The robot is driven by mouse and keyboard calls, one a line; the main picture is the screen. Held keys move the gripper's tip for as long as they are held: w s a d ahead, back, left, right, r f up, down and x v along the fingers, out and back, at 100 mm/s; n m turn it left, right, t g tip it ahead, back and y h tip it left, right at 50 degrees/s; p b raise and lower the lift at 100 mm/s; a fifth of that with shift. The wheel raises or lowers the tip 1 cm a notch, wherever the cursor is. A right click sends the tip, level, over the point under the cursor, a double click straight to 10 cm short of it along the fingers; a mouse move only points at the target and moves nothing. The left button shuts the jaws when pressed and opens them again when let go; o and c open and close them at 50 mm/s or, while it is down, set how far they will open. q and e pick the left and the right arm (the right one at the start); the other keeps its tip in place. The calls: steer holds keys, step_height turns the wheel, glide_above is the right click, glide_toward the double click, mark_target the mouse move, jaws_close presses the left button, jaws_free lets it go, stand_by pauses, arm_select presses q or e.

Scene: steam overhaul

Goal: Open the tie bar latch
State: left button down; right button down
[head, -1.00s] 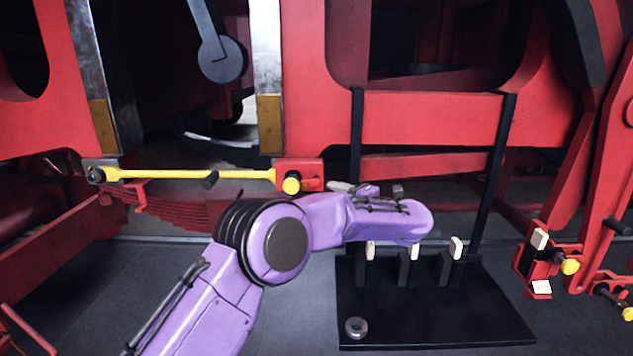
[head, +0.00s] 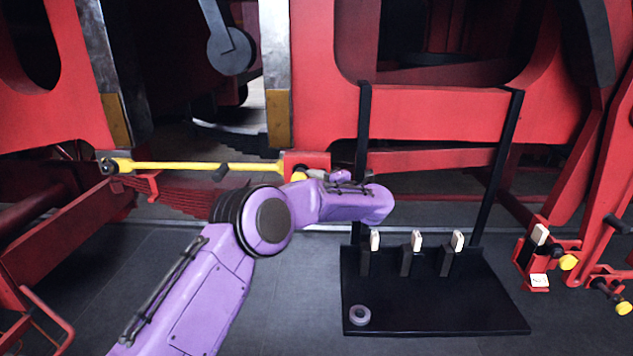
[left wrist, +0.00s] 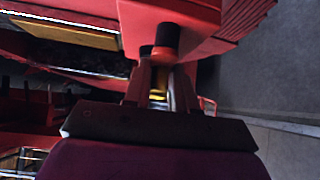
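The yellow tie bar (head: 190,166) runs level across the gap between the red frames. The latch's yellow knob (head: 299,175) shows only partly beside my left gripper (head: 316,177). In the left wrist view, my fingers (left wrist: 160,85) reach toward a red block (left wrist: 205,22) and a black-ended part, with a bit of yellow between them. Contact and finger closure are unclear. My right gripper is out of view.
A black stand (head: 440,300) with several white-topped upright holders stands on the floor to the right, and a dark ring (head: 360,315) lies on its base. Red linkage (head: 540,255) with yellow knobs is at far right. Open floor lies in front.

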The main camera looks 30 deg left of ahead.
arm_select(q)
steer(key=shift+s+f, duration=0.1)
steer(key=shift+f, duration=0.45)
stand_by(1.1)
steer(key=c, duration=1.1)
jaws_free()
steer(key=shift+o, duration=0.2)
steer(key=shift+r, duration=0.1)
steer(key=b+v, duration=0.5)
steer(key=v, duration=0.5)
steer(key=shift+d, duration=0.2)
